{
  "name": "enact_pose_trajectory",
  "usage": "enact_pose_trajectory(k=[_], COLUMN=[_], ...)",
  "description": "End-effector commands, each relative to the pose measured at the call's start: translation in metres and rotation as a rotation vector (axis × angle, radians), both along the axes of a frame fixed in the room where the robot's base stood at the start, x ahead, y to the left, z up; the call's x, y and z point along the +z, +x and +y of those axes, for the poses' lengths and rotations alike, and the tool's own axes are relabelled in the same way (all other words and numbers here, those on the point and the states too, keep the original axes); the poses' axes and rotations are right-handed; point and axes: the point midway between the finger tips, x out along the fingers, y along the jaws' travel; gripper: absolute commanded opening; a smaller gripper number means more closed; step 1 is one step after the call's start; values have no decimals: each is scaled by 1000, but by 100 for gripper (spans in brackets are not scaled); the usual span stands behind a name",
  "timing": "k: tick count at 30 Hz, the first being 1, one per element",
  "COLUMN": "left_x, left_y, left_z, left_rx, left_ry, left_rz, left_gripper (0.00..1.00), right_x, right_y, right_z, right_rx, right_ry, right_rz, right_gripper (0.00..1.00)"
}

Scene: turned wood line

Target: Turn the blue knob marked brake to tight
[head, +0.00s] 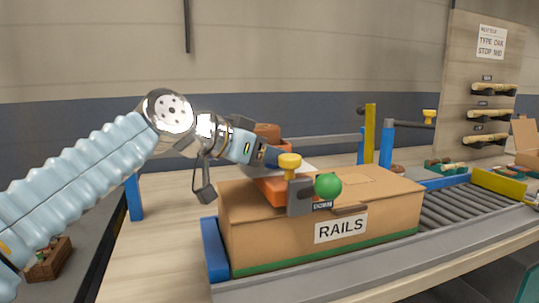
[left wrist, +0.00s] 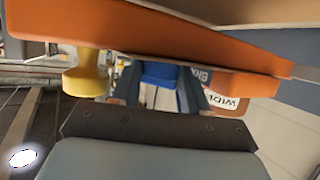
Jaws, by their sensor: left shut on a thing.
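The blue knob (left wrist: 160,74) shows in the left wrist view between the two fingers of my left gripper (left wrist: 160,92), under the edge of an orange body (left wrist: 190,48). My left gripper is shut on it. In the head view my left gripper (head: 272,156) reaches the orange machine (head: 268,186) from the left, behind the yellow knob, and the blue knob cannot be made out there. The knob's pointer and the tight mark are not visible. My right gripper is not in view.
A cardboard box marked RAILS (head: 390,205) is in front. A roller conveyor (head: 450,207) runs to the right. A WIDTH label (left wrist: 229,103) is near the fingers.

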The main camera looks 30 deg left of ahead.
Motion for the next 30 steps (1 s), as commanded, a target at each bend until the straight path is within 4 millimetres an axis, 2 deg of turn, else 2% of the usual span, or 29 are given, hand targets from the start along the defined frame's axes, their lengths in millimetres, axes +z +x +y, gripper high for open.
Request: enact_pose_trajectory(k=[11, 21, 30], left_x=[0, 2, 1], left_y=[2, 4, 4], left_z=[2, 6, 6], left_rx=[-214, -418, -498], left_ry=[-2, 0, 0], left_rz=[-3, -1, -3], left_gripper=[13, 13, 13], right_x=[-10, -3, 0], right_y=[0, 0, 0], right_z=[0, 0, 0], right_rx=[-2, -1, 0], right_ry=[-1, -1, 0], right_rz=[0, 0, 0], right_gripper=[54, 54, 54])
